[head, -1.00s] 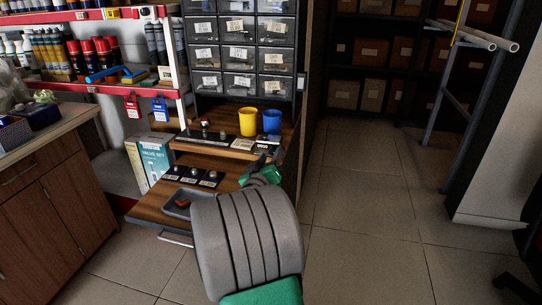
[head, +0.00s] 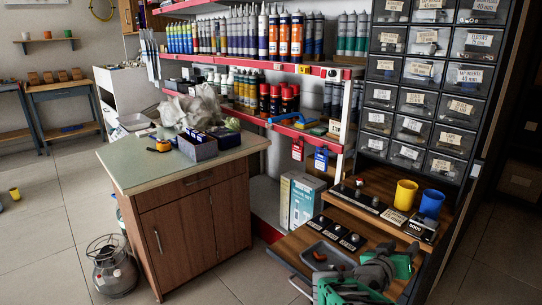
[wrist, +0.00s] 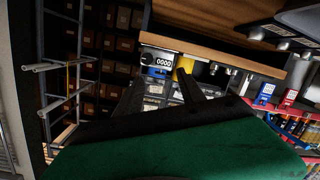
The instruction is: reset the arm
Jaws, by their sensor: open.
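My gripper shows in the wrist view (wrist: 160,88) as two dark fingers spread apart, with nothing held between them. In the head view my green and grey arm is at the lower right, and my gripper (head: 411,249) is small there, at the right side of the wooden bench (head: 375,238). The yellow cup (head: 405,194) and blue cup (head: 431,203) stand upright on the upper shelf beyond it. A small label box reading 0000 (wrist: 157,59) shows in the wrist view, beyond the fingers.
A grey tray (head: 327,256) lies on the bench left of my arm. A drawer rack (head: 430,85) rises behind. A wooden cabinet (head: 190,215) stands left, with a metal canister (head: 112,268) on the floor. Open floor (head: 50,230) lies at far left.

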